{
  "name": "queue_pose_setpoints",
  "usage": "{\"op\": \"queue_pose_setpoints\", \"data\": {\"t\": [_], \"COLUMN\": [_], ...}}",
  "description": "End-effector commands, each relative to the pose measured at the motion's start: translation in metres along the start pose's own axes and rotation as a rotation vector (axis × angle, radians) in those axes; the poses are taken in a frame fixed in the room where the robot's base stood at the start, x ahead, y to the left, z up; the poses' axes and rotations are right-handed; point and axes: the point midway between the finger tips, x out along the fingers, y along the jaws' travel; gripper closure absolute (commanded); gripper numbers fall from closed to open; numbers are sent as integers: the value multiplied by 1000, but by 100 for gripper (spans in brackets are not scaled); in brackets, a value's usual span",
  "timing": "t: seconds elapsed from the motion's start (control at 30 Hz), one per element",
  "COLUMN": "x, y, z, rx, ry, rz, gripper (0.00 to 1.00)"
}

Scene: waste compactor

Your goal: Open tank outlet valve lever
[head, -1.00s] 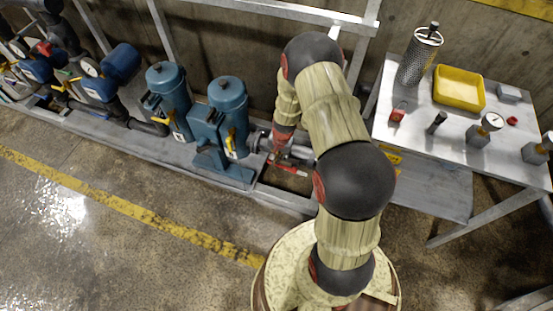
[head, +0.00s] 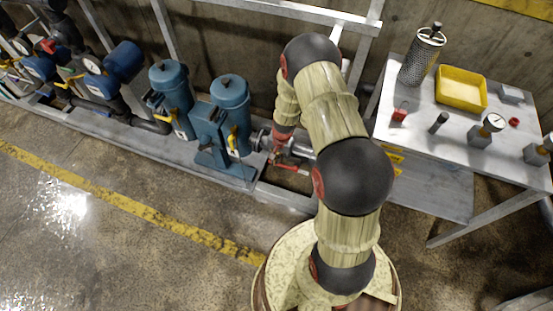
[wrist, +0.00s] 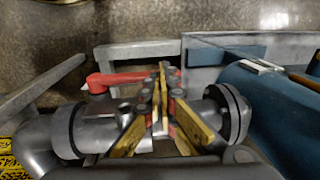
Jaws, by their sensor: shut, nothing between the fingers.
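The red valve lever (wrist: 122,78) sits on a grey metal pipe valve (wrist: 122,112) in the wrist view. It reaches left from near my fingertips, with a thicker end at the far left. In the head view the red lever (head: 286,165) shows low beside the pipe, just past my wrist. My gripper (wrist: 161,75) is shut, its fingers together above the valve and close to the lever's right end. Nothing shows between the fingers. Whether they touch the lever I cannot tell. The fingers hide part of the valve body.
Blue filter housings (head: 232,95) with yellow handles stand left of the valve. A metal table (head: 410,140) on the right holds a mesh cylinder (head: 421,58), a yellow tray (head: 460,88) and gauges. The floor in front of the skid is clear.

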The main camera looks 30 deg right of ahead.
Motion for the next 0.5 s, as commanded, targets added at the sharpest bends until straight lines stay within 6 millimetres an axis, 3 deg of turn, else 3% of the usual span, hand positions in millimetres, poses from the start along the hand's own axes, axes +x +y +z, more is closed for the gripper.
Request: {"op": "queue_pose_setpoints", "data": {"t": [0.03, 0.5], "x": [-15, -108], "y": [-3, -17], "z": [-4, -8], "rx": [0, -1], "ry": [5, 10], "rz": [-3, -7], "gripper": [100, 100]}}
